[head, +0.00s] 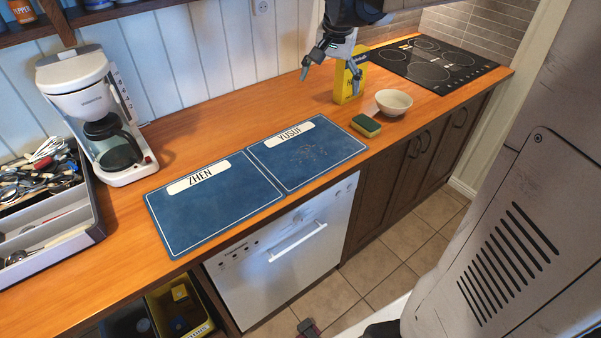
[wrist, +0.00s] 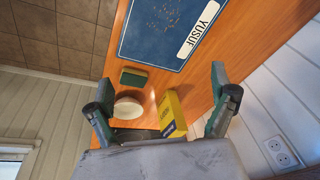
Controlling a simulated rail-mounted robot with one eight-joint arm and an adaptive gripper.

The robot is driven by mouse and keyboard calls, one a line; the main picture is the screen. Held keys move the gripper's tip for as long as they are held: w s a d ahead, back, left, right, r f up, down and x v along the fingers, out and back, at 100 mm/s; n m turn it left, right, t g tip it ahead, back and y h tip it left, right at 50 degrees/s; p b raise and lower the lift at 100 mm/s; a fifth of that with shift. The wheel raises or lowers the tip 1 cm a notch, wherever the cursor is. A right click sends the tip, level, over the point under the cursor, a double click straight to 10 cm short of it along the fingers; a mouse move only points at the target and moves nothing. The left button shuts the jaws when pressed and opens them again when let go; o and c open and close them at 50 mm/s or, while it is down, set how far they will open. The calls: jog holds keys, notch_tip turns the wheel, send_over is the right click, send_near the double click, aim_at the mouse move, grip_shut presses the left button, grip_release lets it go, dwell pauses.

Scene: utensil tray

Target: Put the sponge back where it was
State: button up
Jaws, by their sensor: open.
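The sponge (head: 366,125), green on top with a yellow side, lies flat on the wooden counter, to the right of the YUSUF mat and in front of the bowl. It also shows in the wrist view (wrist: 134,78), beside the bowl. My gripper (head: 331,76) is open and empty, above the counter towards the back wall, to the upper left of the sponge and apart from it. In the wrist view the two fingers (wrist: 157,92) are spread wide, with nothing held between them.
A white bowl (head: 393,102) and a yellow box (head: 348,82) stand close behind the sponge. Blue mats ZHEN (head: 215,205) and YUSUF (head: 306,155), with crumbs on the latter, lie to the left. A coffee maker (head: 84,85), utensil tray (head: 88,225) and black hob (head: 430,66) share the counter.

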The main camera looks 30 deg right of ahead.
jog(key=s+a+f+n+t, duration=0.2)
jog(key=s+a+n, duration=0.2)
jog(key=s+a, duration=0.5)
jog(key=s+a+f+n+t+y, duration=0.1)
jog(key=s+a+n, duration=0.4)
jog(key=s+a, duration=0.5)
jog(key=shift+s+f+t, duration=0.7)
jog(key=shift+s, duration=0.45)
